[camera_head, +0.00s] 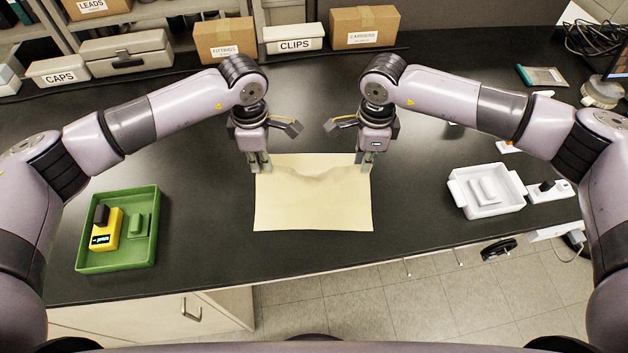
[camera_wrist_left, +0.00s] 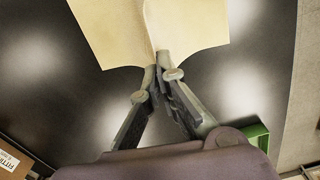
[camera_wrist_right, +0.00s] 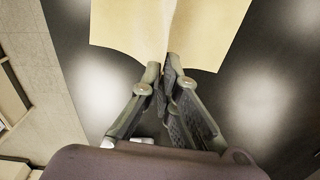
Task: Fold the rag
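The rag (camera_head: 313,205) is a pale yellow cloth spread on the black bench in the middle of the head view. Its far part is rumpled, with a raised ridge between my grippers. My left gripper (camera_head: 260,163) is at the rag's far left corner. In the left wrist view its fingers (camera_wrist_left: 158,75) are closed together on the edge of the rag (camera_wrist_left: 185,30). My right gripper (camera_head: 366,160) is at the far right corner. In the right wrist view its fingers (camera_wrist_right: 165,70) are closed on the rag's edge (camera_wrist_right: 130,30), with the cloth creased there.
A green tray (camera_head: 118,262) with a yellow device (camera_head: 106,231) stands on the left. A white tray (camera_head: 492,209) and a small white device (camera_head: 549,191) are on the right. Labelled boxes (camera_head: 225,38) line the back. The bench is clear around the rag.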

